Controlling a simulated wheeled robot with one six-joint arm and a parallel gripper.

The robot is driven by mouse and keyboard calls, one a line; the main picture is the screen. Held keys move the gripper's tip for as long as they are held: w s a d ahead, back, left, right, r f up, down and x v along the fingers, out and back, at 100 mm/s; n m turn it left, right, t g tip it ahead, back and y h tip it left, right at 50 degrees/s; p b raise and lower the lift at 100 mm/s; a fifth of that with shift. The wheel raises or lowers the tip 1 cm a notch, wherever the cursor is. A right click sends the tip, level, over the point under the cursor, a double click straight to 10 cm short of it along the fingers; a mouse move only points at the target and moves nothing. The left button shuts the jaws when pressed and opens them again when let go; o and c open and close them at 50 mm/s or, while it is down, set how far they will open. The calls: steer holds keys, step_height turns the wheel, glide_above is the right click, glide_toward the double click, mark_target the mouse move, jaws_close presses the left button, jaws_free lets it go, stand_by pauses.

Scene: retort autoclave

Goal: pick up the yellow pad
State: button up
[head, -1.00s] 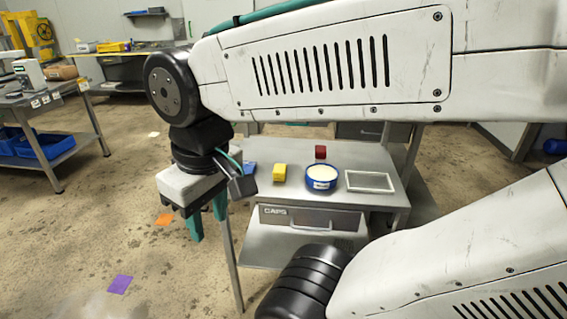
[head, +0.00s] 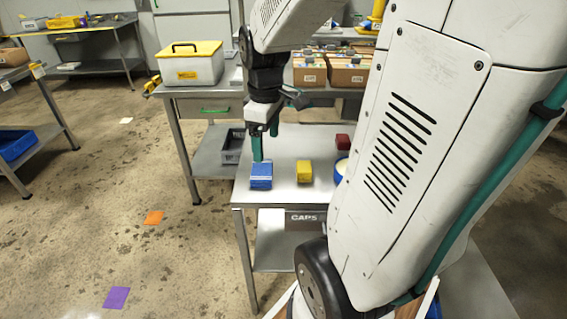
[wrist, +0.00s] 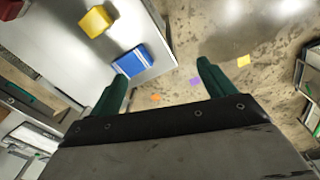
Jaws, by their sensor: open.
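The yellow pad (head: 304,171) is a small yellow block on the grey metal side table, to the right of a blue block (head: 261,175). It also shows in the wrist view (wrist: 95,21), at the upper left beyond the blue block (wrist: 131,62). My gripper (head: 265,148) is open and empty, pointing down above the left part of the table, left of the yellow pad in the head view. In the wrist view my gripper (wrist: 162,72) has its green fingers apart, with the table edge and floor between them. The pad is not between the fingers.
A red block (head: 343,142) stands on the table (head: 285,140). A blue-rimmed round container (head: 340,170) there is partly hidden by my arm. Behind are a yellow-lidded box (head: 191,66) and brown cartons (head: 347,72). Coloured sheets lie on the floor to the left.

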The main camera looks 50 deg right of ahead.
steer(key=w+d+f+n, duration=0.1)
steer(key=d+f+n, duration=0.1)
steer(key=d+f, duration=0.55)
steer(key=n, duration=0.1)
glide_above(304, 166)
steer(key=shift+g, duration=0.3)
steer(key=f, duration=0.2)
steer(key=d+f, duration=0.1)
steer(key=f, duration=0.1)
steer(key=shift+n, duration=0.3)
steer(key=f, duration=0.5)
steer(key=a+f, duration=0.1)
steer(key=f, duration=0.1)
steer(key=shift+f, duration=0.25)
steer(key=c, duration=1.1)
